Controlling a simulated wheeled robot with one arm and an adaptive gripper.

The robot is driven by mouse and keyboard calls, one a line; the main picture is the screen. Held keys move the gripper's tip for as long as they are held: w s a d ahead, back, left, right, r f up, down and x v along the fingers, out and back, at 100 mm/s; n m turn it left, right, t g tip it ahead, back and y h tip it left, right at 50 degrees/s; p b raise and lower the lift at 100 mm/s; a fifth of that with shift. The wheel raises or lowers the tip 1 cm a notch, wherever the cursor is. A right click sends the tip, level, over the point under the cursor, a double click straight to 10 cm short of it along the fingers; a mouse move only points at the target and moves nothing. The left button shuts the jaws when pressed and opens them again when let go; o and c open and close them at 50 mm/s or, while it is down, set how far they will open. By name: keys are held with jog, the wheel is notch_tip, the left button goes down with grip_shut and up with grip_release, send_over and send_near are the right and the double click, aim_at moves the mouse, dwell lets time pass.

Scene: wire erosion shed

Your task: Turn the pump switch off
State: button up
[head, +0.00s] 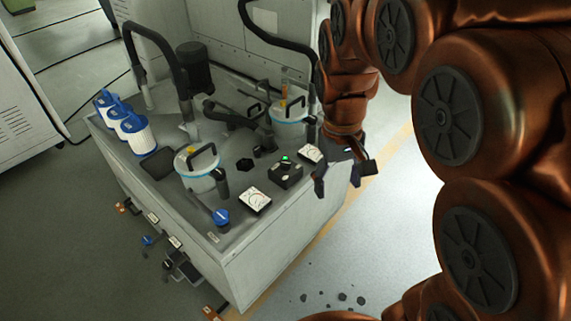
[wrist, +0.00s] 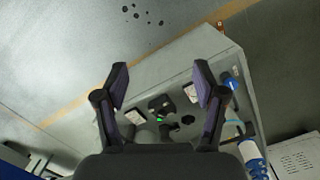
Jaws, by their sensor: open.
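The likely pump switch is a small dark box (head: 286,174) with a lit green lamp, on the tank top between two white dial gauges. The box also shows in the wrist view (wrist: 161,102), between my fingers in the picture, with its green light visible. Its handle position is too small to tell. My gripper (head: 343,176) is open and empty, just right of the box and the tank edge in the head view. In the wrist view my two spread fingers (wrist: 161,72) point toward the tank top, apart from the box.
White dial gauges (head: 255,200) and (head: 310,154) flank the box. A blue-topped valve (head: 221,216), handled canisters (head: 200,171), black hoses (head: 165,45) and blue-white filters (head: 138,134) crowd the tank top. Valves line its left side. Dark bits (head: 341,296) lie on the otherwise clear floor.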

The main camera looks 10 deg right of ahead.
jog(key=w+d+f+n+b, duration=0.1)
jog(key=w+f, duration=0.1)
jog(key=w, duration=0.5)
jog(key=w+f+b, duration=0.1)
jog(key=w+f, duration=0.1)
jog(key=w, duration=0.4)
jog(key=n+t+b, duration=0.1)
jog(key=n+b, duration=0.5)
send_over(285, 163)
notch_tip(285, 163, down, 17)
jog(key=shift+d+r, duration=0.1)
jog(key=shift+d, duration=0.05)
jog(key=shift+f+p, duration=0.4)
jog(key=shift+f, duration=3.7)
jog(key=shift+r, duration=0.1)
jog(key=c, duration=1.1)
jog(key=shift+c, duration=0.2)
